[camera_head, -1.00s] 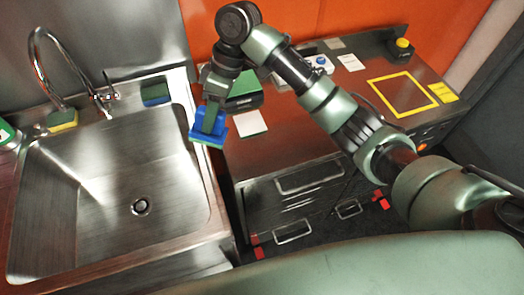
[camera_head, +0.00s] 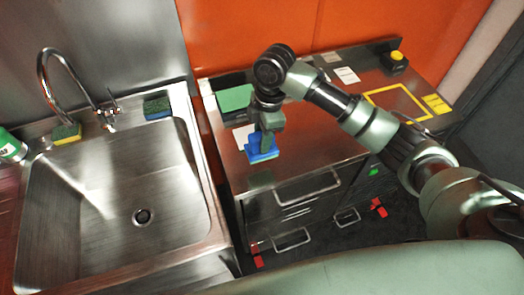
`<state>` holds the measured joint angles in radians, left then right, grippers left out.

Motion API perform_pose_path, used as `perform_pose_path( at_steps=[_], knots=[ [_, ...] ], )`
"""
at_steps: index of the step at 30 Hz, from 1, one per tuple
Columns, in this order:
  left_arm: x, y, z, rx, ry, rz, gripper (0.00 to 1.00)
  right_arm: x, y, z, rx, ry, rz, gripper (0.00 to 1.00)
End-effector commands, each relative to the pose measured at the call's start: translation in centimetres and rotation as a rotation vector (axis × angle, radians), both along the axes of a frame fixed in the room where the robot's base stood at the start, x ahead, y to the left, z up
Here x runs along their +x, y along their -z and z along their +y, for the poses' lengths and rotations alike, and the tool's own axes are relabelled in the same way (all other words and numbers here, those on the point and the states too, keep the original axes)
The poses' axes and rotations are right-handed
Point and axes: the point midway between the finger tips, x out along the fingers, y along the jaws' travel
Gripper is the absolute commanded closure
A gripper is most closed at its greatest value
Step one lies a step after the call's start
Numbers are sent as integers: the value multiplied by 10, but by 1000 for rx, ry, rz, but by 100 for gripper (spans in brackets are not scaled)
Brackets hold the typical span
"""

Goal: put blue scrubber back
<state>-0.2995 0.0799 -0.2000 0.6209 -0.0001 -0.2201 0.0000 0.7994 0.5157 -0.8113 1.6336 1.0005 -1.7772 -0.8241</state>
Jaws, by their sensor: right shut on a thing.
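My right gripper (camera_head: 263,143) is shut on the blue scrubber (camera_head: 262,156), a small blue block with a lighter lower layer. It holds the scrubber over the brown counter (camera_head: 318,137), to the right of the sink, near the counter's front edge above the drawers. Whether the scrubber touches the counter is unclear. The gripper covers the scrubber's upper part. My left gripper is not in view.
A steel sink (camera_head: 105,185) is at left. A yellow-green sponge (camera_head: 66,133) and a dark blue-green sponge (camera_head: 157,107) lie on its back ledge. A green-topped box (camera_head: 234,98) and white card (camera_head: 243,135) lie behind the gripper. A yellow square outline (camera_head: 372,94) marks the right counter.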

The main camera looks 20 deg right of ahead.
Motion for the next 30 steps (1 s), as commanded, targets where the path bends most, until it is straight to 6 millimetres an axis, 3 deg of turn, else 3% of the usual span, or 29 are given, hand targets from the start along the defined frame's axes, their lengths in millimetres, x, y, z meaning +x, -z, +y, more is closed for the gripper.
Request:
perform_pose_path(
  at_steps=[3, 15, 24, 25, 27, 30],
  knots=[
    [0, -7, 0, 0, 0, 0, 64, -1, 20, 0, 0, 2, 2, 100],
    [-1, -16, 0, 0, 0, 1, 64, 0, 68, 1, 1, 2, 2, 100],
    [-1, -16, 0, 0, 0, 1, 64, 0, 77, 1, 1, 0, -2, 100],
    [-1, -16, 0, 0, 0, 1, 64, 0, 77, 1, 1, 0, -1, 62],
    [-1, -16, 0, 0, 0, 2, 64, 0, 77, 1, 1, 0, -1, 46],
    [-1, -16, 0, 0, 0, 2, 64, 0, 77, 0, 1, 1, -1, 46]
  ],
)
